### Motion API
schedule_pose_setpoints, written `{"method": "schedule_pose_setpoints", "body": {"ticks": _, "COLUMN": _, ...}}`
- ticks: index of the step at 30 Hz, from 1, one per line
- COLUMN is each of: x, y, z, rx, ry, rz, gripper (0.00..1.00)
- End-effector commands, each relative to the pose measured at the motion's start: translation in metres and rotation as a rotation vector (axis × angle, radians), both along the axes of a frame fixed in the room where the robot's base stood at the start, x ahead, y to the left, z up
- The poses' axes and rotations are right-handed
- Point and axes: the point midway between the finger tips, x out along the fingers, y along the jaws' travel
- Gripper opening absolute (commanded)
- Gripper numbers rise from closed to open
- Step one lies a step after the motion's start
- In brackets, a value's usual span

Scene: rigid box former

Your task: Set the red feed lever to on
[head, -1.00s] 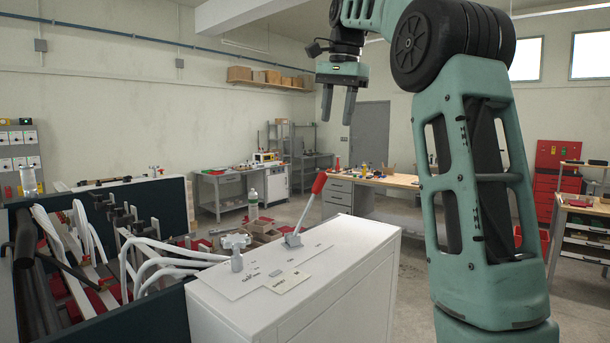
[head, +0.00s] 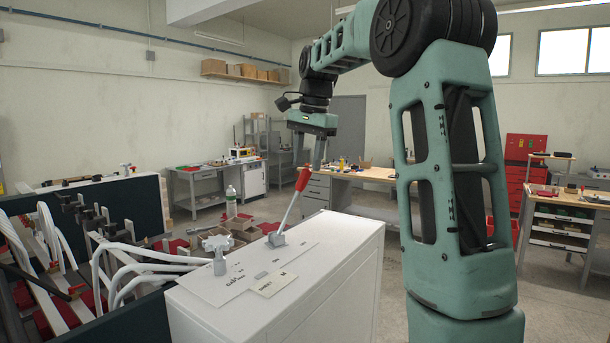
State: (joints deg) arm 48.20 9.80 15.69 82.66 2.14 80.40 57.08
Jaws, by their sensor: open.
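The red feed lever (head: 302,179) has a red grip on a thin metal rod. It rises from a grey bracket (head: 276,239) on top of the white cabinet (head: 337,236) and tilts up to the right. My gripper (head: 309,157) is open and points down, with its fingers at the height of the red grip. In the picture the grip's top overlaps the space between the fingers. I cannot tell the depth between them, or whether they touch. The label text by the lever is too small to read surely.
A grey star-shaped knob (head: 218,245) stands left of the lever on the same top. A paper tag (head: 277,285) lies in front. White hoses (head: 130,262) and machine parts fill the left. A wooden-topped workbench (head: 372,174) stands behind.

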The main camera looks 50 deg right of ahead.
Motion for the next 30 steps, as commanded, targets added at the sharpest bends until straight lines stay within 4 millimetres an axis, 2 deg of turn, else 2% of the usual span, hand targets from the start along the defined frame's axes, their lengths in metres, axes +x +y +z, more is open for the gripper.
{"method": "schedule_pose_setpoints", "body": {"ticks": 3, "x": 0.002, "y": 0.000, "z": -0.020, "rx": 0.002, "ry": 0.003, "rz": -0.001, "gripper": 0.43}}
{"method": "schedule_pose_setpoints", "body": {"ticks": 9, "x": 0.007, "y": 0.000, "z": -0.042, "rx": 0.002, "ry": 0.002, "rz": -0.001, "gripper": 0.43}}
{"method": "schedule_pose_setpoints", "body": {"ticks": 20, "x": 0.008, "y": 0.000, "z": -0.049, "rx": 0.001, "ry": 0.000, "rz": -0.001, "gripper": 0.43}}
{"method": "schedule_pose_setpoints", "body": {"ticks": 21, "x": 0.008, "y": 0.000, "z": -0.049, "rx": 0.001, "ry": 0.000, "rz": -0.001, "gripper": 0.41}}
{"method": "schedule_pose_setpoints", "body": {"ticks": 25, "x": 0.008, "y": 0.000, "z": -0.049, "rx": 0.001, "ry": 0.000, "rz": 0.000, "gripper": 0.04}}
{"method": "schedule_pose_setpoints", "body": {"ticks": 26, "x": 0.008, "y": 0.000, "z": -0.049, "rx": 0.001, "ry": 0.000, "rz": 0.000, "gripper": 0.00}}
{"method": "schedule_pose_setpoints", "body": {"ticks": 30, "x": 0.008, "y": 0.000, "z": -0.049, "rx": -0.001, "ry": 0.000, "rz": 0.000, "gripper": 0.00}}
